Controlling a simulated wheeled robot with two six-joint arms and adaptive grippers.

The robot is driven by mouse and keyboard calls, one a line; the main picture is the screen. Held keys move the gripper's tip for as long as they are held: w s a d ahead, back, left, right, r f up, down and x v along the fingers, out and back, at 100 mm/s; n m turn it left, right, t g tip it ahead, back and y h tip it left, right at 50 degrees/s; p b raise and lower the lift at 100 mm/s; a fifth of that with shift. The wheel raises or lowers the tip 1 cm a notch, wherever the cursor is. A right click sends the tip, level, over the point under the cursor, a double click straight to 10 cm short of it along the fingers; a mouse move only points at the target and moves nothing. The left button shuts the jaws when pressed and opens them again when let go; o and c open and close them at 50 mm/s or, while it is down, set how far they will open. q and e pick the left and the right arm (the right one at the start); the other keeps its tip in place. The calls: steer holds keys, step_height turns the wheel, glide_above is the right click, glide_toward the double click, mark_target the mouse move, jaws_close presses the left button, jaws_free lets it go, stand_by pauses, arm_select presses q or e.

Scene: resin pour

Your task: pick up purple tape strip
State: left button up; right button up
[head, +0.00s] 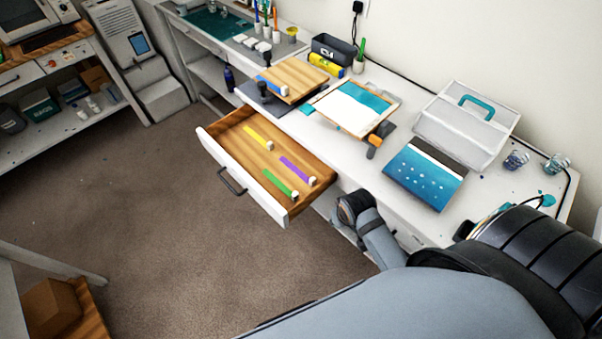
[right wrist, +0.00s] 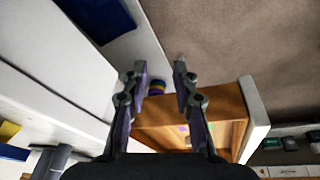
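The purple tape strip (head: 297,169) lies in the open wooden drawer (head: 222,126), with a white end piece at its near right end. That view also shows the drawer's wooden interior (right wrist: 160,138) beyond the fingers, with tiny coloured patches too small to tell apart. In the head view the right gripper cannot be made out. My left gripper is in neither view.
The white bench (head: 410,225) behind the drawer holds a blue panel (head: 425,175), a clipboard (head: 352,108), an orange-handled tool (head: 374,146) and a grey-white case (head: 465,125). The carpet (head: 170,230) in front of the drawer is clear.

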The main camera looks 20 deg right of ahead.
steer(key=w+r+m, duration=0.3)
steer(key=r, duration=0.1)
step_height(320, 180, up, 3)
steer(key=m+g, duration=0.2)
steer(key=m, duration=0.8)
glide_above(312, 179)
steer(key=f, duration=0.5)
steer(key=shift+w+p, duration=0.2)
steer(key=shift+p, duration=0.2)
steer(key=shift+s+a+f+g+p, duration=0.15)
steer(key=shift+f+g+p, duration=0.15)
steer(key=shift+f, duration=0.15)
steer(key=f, duration=0.4)
steer(key=shift+d+f, duration=0.2)
steer(key=c, duration=0.6)
